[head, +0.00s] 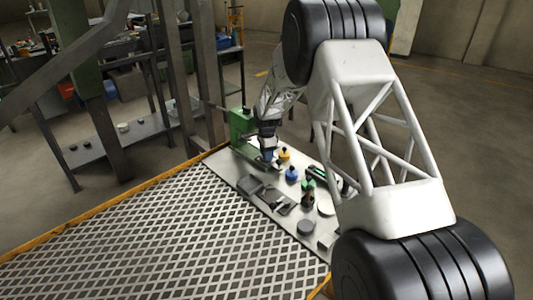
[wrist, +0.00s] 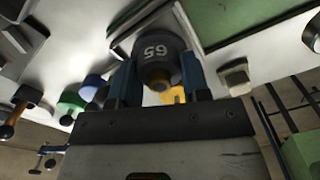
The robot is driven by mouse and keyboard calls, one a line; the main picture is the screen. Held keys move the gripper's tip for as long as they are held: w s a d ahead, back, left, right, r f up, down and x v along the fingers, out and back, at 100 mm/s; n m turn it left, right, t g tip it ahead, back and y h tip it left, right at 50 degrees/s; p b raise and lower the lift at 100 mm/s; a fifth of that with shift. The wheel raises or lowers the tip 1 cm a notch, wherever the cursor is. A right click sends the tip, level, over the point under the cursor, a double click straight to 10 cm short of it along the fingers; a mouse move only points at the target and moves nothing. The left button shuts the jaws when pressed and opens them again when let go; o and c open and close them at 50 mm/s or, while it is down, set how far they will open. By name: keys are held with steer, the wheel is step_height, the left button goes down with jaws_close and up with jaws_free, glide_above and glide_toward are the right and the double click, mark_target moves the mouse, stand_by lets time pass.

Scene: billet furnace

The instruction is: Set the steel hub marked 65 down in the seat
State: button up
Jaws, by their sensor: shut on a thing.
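The steel hub (wrist: 158,52) is a dark grey round piece with the number 65 on its side, seen upside down in the wrist view. My gripper (wrist: 160,85) is shut on it, with one blue finger on each side. In the head view my gripper (head: 268,156) is low over the far end of the pale worktop, beside the green machine. The hub is too small to make out there. Dark angular edges show behind the hub in the wrist view; I cannot tell whether they belong to the seat, or whether the hub touches anything.
The worktop (head: 238,170) holds a yellow-topped piece (head: 284,154), a blue piece (head: 291,174), dark blocks (head: 250,185) and a dark disc (head: 306,227). The green machine (head: 241,125) stands close to my gripper. A grated platform (head: 170,225) lies left of the worktop.

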steer(key=shift+f, duration=0.1)
steer(key=o, duration=1.2)
step_height(320, 180, up, 12)
steer(key=shift+r, duration=0.1)
stand_by(0.7)
